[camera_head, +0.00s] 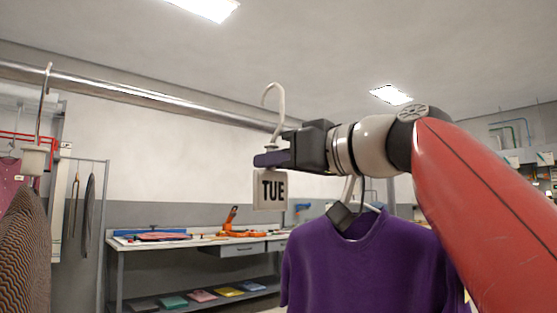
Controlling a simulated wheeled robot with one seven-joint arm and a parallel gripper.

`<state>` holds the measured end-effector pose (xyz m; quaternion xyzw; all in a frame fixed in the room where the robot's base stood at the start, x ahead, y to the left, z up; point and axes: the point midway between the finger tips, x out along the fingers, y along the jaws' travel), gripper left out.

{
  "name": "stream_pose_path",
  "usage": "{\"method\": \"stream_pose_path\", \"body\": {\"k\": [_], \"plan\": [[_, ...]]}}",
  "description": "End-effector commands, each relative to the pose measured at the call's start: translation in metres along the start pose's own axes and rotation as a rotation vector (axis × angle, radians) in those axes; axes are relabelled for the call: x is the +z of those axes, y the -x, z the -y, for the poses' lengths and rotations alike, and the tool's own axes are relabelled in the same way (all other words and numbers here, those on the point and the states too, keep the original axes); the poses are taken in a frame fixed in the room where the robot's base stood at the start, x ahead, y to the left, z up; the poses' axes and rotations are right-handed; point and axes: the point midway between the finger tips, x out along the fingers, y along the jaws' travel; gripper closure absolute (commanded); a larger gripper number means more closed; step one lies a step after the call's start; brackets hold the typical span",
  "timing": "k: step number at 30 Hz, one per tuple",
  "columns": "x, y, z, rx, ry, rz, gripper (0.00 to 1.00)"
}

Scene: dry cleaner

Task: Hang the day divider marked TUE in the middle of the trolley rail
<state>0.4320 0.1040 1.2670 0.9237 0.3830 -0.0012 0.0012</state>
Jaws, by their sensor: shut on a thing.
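The TUE day divider (270,190) is a small whitish tag with black letters and a pale hook (273,97) above it. My gripper (272,159) is shut on the divider between its hook and its plate, and the tag hangs upright below the fingers. A shiny metal rail (150,95) runs from the upper left towards the gripper. The divider's hook shows at the rail's right visible part; I cannot tell whether it touches the rail. The rail beyond the gripper is hidden.
A purple shirt (360,262) on a hanger is close below my gripper. A worktable (200,243) with tools stands behind. The rail between the hooks looks clear.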

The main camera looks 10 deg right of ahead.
Motion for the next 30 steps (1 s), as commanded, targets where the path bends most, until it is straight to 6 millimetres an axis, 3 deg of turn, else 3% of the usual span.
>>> {"method": "stream_pose_path", "body": {"k": [30], "plan": [[0.0,-0.041,-0.008,-0.001,0.0,0.001,1.0]]}}
